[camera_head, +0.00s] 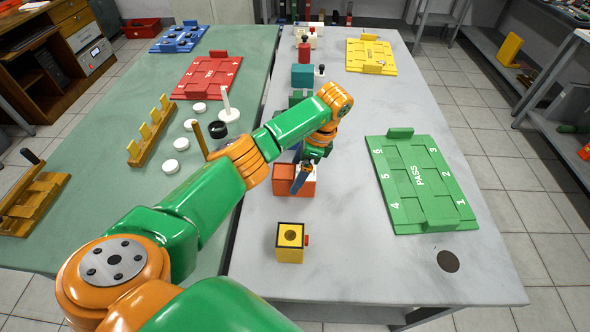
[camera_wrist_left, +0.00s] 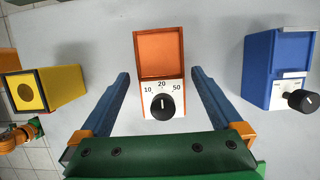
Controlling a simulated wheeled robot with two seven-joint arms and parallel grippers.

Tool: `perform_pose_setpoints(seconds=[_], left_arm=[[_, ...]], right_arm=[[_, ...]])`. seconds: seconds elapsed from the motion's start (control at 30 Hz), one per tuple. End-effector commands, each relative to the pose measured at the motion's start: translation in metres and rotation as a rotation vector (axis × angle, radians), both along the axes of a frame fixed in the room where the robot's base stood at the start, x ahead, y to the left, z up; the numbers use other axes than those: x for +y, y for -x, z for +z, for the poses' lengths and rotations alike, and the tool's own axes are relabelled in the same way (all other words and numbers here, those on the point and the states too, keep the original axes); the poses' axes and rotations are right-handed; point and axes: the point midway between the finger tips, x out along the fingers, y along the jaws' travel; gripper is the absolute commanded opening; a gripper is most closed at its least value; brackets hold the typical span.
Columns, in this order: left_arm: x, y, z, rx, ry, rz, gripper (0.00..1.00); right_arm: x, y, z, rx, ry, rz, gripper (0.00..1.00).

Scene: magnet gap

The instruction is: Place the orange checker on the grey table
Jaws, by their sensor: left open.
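The orange checker (camera_head: 283,178) stands on the grey table (camera_head: 345,240), left of the table's middle in the head view. In the left wrist view the orange checker (camera_wrist_left: 160,52) has an open orange tray and a white face with a black dial marked 10, 20, 50. My left gripper (camera_head: 304,178) is above it, partly hidden by my arm in the head view. In the wrist view its two blue fingers are spread, one on each side of the checker, with gaps showing. My right gripper is not seen.
A yellow box (camera_head: 290,240) stands nearer me; a blue box (camera_wrist_left: 275,65) is on the checker's other side. A green PASS board (camera_head: 420,185) lies to the right. The grey table between checker and board is clear. A green table (camera_head: 105,190) with trays is left.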

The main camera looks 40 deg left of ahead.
Motion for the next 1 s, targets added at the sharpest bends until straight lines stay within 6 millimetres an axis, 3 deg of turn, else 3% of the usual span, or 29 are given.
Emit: perform_pose_setpoints(seconds=[0.07,0.2,0.4,0.9,1.0], left_arm=[[-0.004,-0.004,0.017,-0.006,-0.001,-0.002,1.0],[-0.014,-0.01,0.06,-0.004,-0.002,-0.002,1.0],[-0.025,-0.016,0.094,-0.001,-0.001,-0.002,1.0],[-0.027,-0.017,0.099,0.0,0.0,-0.001,1.0],[-0.027,-0.017,0.108,0.0,0.0,-0.001,1.0]], right_arm=[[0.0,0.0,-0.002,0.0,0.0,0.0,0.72],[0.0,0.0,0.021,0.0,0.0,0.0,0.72],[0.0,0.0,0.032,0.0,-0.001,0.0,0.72],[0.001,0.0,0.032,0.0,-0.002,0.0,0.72],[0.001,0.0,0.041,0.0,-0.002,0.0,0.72]])
